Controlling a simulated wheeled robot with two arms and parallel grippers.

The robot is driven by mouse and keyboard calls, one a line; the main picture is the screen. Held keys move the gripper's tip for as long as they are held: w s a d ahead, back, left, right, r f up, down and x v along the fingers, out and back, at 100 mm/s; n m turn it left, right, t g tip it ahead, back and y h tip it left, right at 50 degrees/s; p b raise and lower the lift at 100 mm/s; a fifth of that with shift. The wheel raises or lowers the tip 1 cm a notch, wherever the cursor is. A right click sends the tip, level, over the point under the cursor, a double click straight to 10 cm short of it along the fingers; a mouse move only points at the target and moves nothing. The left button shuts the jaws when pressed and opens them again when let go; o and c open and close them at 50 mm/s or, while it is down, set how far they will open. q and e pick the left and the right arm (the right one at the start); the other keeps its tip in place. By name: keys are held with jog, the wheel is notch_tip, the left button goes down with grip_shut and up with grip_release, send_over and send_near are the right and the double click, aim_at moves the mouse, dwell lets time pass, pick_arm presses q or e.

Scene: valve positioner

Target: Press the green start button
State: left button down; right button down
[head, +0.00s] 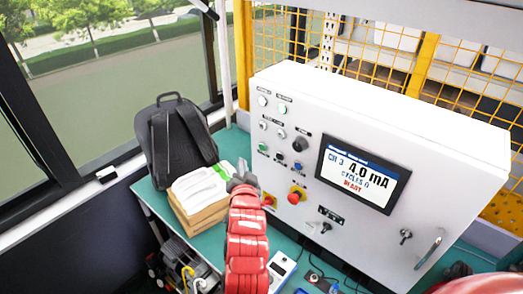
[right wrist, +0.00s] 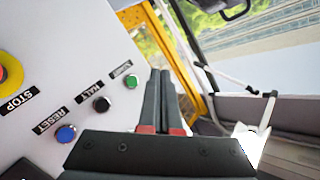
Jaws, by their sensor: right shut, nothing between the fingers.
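The green start button (head: 262,147) is on the lower left of the white control panel's front (head: 330,110). In the right wrist view the green button (right wrist: 131,81) is just left of the fingertips, with a small label that is hard to read. My right gripper (head: 241,166) is shut and empty, in front of and to the left of the panel. Its two fingers (right wrist: 161,72) lie together in the right wrist view. They look apart from the button, though the exact gap is unclear. My left gripper is not in view.
Beside the green button are a black HALT button (right wrist: 101,104), a blue RESET button (right wrist: 66,133) and a red STOP button (right wrist: 8,75). A black backpack (head: 180,140) and a papers-topped box (head: 200,190) stand left.

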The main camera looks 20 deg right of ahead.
aim_at(262, 148)
jog(key=shift+w+d+b, duration=0.55)
jog(key=shift+d, duration=0.25)
jog(key=shift+w+d+b, duration=0.5)
jog(key=shift+d+b, duration=0.05)
jog(key=shift+d, duration=0.2)
jog(key=shift+w+d+b, duration=0.55)
jog(key=shift+d, duration=0.25)
jog(key=shift+w+d+b, duration=0.2)
jog(key=shift+d+b, duration=0.2)
jog(key=shift+b, duration=0.1)
jog(key=shift+w+d+b, duration=0.2)
jog(key=shift+d+b, duration=0.1)
jog(key=shift+b, duration=0.1)
dwell(0.7)
jog(key=shift+a, duration=0.15)
jog(key=shift+s+a+p, duration=0.3)
jog(key=shift+s+a, duration=0.15)
jog(key=shift+a, duration=0.05)
